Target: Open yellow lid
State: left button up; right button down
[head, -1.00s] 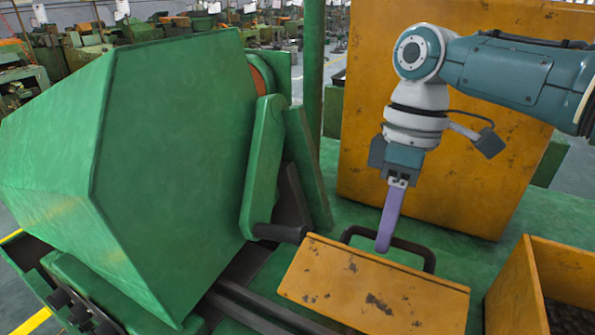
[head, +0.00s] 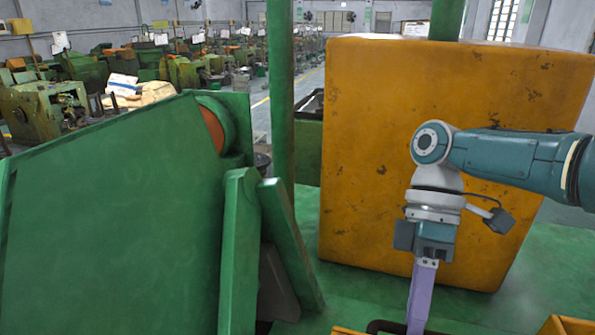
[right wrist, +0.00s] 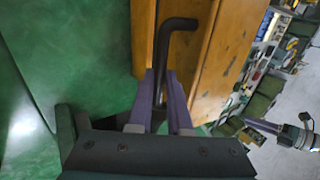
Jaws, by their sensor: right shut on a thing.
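The yellow lid is mostly below the head view; only a thin strip (head: 347,331) shows at the bottom edge. Its black bar handle (head: 385,326) is partly visible there, beside the purple fingers of my right gripper (head: 418,318). In the right wrist view the bent black handle (right wrist: 161,60) runs between the purple fingers (right wrist: 165,90), which are shut on it. A worn yellow panel (right wrist: 190,55) lies beside the handle; I cannot tell how far the lid is tilted.
A large green hopper-like body (head: 110,220) fills the left, with upright green plates (head: 238,250) beside it. A big yellow block (head: 400,110) stands behind my right arm. A yellow bin edge (head: 568,325) shows at the bottom right. Green machines line the background.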

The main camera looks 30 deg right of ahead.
jog(key=shift+s+d+f, duration=0.1)
jog(key=shift+s+f, duration=0.05)
jog(key=shift+s, duration=0.2)
jog(key=c, duration=1.2)
grip_release()
jog(key=o, duration=0.4)
jog(key=shift+w, duration=0.1)
jog(key=shift+c, duration=0.2)
jog(key=b+v, duration=0.3)
jog(key=v, duration=0.7)
